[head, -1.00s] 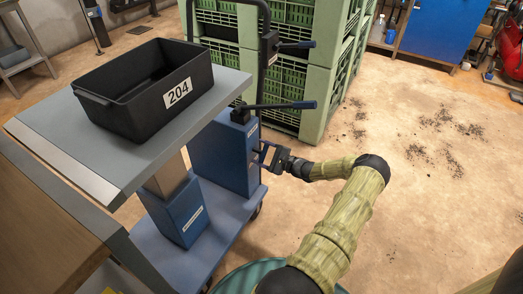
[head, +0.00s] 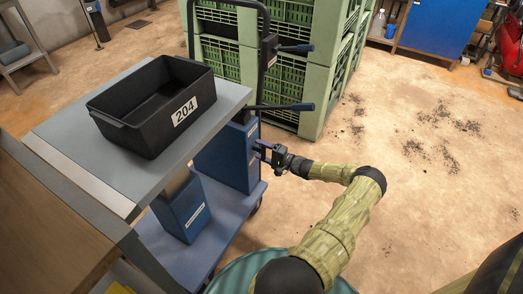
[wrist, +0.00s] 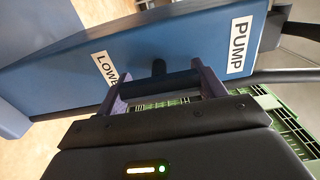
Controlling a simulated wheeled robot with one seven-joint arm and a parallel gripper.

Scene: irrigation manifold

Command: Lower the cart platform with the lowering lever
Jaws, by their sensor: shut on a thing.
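The cart (head: 165,245) is blue with a grey platform (head: 75,140) on a blue column (head: 182,208). A blue pump housing (head: 225,155) stands at its far end, with "PUMP" and partly hidden "LOWE..." labels in the wrist view. My gripper (head: 262,150) reaches the housing's right side. In the wrist view my gripper (wrist: 162,88) is shut on the dark lowering lever (wrist: 160,84), a short bar lying between its two fingers near the "LOWE..." label. In the head view the lever is mostly hidden by my gripper.
A black bin (head: 150,105) marked 204 sits on the platform. Green crates (head: 315,85) stand behind the cart. A long handle with a blue grip (head: 300,107) juts out above my gripper. A wooden bench (head: 45,215) is close at left. The floor at right is open.

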